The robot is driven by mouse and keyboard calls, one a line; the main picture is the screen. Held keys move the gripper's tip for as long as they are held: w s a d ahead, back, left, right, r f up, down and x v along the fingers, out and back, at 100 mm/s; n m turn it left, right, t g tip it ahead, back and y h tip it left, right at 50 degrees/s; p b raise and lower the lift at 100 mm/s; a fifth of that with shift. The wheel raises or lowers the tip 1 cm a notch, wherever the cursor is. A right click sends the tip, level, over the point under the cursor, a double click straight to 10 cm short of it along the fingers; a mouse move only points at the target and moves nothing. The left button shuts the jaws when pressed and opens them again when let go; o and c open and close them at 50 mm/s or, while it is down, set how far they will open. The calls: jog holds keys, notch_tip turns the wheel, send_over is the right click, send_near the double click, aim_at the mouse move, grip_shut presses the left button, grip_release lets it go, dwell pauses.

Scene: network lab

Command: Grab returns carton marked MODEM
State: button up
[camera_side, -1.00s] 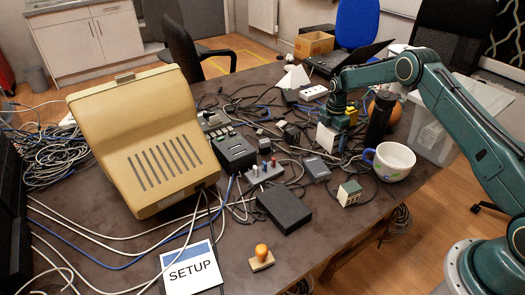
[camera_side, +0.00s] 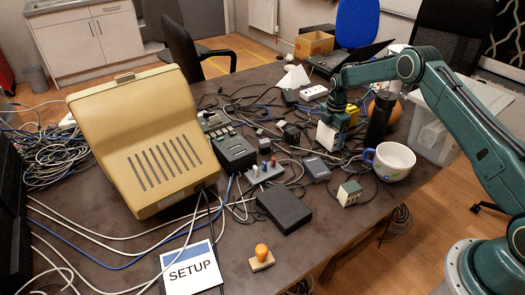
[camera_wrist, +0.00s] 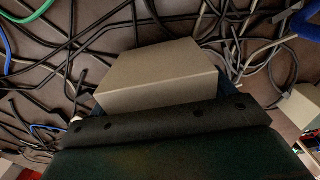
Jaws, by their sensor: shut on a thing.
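A small pale carton (camera_side: 328,136) is among the cables toward the back right of the table in the side view. My gripper (camera_side: 333,121) points down over it and is shut on it. In the wrist view the carton (camera_wrist: 160,72) shows as a plain grey-beige box at my gripper (camera_wrist: 160,105), with cables beyond it. No marking can be read on the carton in either view. I cannot tell whether its underside touches the table or the cables.
A yellow object (camera_side: 353,114) is close behind the carton. A dark bottle (camera_side: 379,121) and a white mug (camera_side: 393,161) stand to the right. Cables and small devices crowd the table. A SETUP card (camera_side: 190,270) and a stamp (camera_side: 261,258) lie at the front.

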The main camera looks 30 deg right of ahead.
notch_tip(320, 180, up, 19)
jog(key=shift+r, duration=0.15)
dwell(0.5)
dwell(0.4)
